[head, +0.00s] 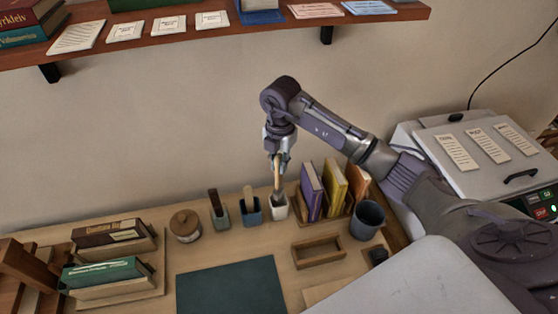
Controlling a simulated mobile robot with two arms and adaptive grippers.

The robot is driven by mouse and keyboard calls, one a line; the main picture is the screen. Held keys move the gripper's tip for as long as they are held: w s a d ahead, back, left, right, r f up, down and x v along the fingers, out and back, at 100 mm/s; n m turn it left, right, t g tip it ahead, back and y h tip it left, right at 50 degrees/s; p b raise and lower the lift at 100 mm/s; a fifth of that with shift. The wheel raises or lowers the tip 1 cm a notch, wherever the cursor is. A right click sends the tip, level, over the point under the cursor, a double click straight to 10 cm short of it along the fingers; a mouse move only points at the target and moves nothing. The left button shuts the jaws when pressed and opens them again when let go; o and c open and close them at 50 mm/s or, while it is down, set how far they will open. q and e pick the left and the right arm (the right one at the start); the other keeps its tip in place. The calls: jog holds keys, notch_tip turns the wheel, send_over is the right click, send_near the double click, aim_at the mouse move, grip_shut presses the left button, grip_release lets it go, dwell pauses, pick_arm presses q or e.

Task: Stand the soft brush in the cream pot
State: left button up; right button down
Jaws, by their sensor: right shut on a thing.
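My right gripper (278,158) is above the back of the desk, pointing down, shut on the upper part of the soft brush (277,178). The brush has a slim, light wooden handle and is close to upright. Its lower end is at the mouth of the small cream pot (279,211), directly below the gripper. The lower end seems to be inside the rim, but how deep it sits is hidden. My left gripper is out of view.
Left of the cream pot stand a blue-grey pot (252,217) and a grey-green pot (220,221), each holding a tool. Close on the right are upright books (311,190). A wooden tray (318,252), grey cup (367,220) and dark mat (230,288) lie nearer.

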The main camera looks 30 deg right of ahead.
aim_at(280, 154)
jog(key=shift+f+b, duration=1.95)
jog(key=shift+f, duration=1.2)
jog(key=c, duration=1.1)
grip_release()
jog(key=shift+o, duration=0.2)
notch_tip(280, 154, up, 12)
jog(key=shift+w+d+r, duration=0.1)
jog(key=shift+d, duration=0.05)
